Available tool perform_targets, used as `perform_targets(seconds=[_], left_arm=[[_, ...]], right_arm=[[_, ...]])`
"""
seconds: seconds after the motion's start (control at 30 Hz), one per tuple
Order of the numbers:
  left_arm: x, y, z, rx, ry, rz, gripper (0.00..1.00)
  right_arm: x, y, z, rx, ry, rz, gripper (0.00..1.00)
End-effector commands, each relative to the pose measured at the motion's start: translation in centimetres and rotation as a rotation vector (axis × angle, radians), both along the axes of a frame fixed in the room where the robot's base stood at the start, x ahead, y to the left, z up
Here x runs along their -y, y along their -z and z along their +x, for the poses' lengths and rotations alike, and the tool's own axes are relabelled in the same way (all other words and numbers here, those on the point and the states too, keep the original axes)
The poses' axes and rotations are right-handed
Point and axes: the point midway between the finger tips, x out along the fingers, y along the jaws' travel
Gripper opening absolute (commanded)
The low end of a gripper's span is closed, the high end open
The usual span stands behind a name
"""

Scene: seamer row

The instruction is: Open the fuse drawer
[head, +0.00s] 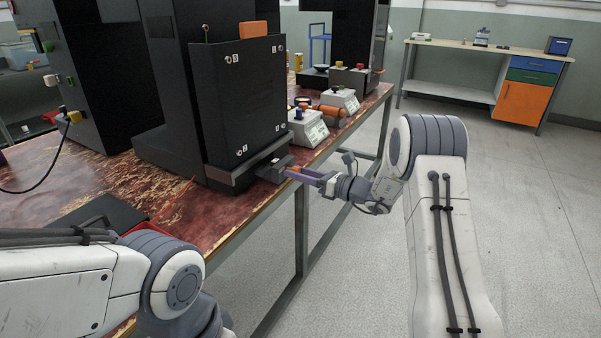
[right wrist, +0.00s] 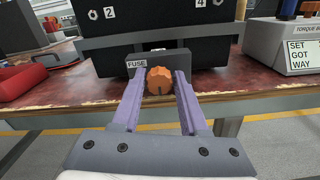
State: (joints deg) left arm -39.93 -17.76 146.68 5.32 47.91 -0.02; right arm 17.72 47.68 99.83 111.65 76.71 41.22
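The fuse drawer (right wrist: 128,77) has a grey front with a FUSE label and an orange knob (right wrist: 160,80). It sits low on the black machine (head: 240,100) at the table edge. In the head view the drawer (head: 270,171) stands out from the machine's base, with part of its top side showing. My right gripper (right wrist: 161,84) has its purple fingers on either side of the knob, close against it. In the head view the right gripper (head: 298,173) reaches the drawer from the right. My left gripper is out of view; only its arm shows at lower left.
Grey boxes with knobs, one (head: 307,128) just right of the machine, stand along the worn red table (head: 110,180). A red tray (right wrist: 28,80) lies to the left in the wrist view. The floor (head: 540,200) in front of the table is clear. A workbench (head: 470,46) stands far back.

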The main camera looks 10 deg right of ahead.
Motion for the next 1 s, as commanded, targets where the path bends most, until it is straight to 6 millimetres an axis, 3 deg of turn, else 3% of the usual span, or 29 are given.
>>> perform_targets(seconds=[0.43,1.0], left_arm=[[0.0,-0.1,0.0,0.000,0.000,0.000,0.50],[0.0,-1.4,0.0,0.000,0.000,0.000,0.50]], right_arm=[[0.4,0.0,-0.3,0.000,0.000,0.000,0.67],[7.3,-0.1,-6.7,-0.001,0.002,0.000,0.67]])
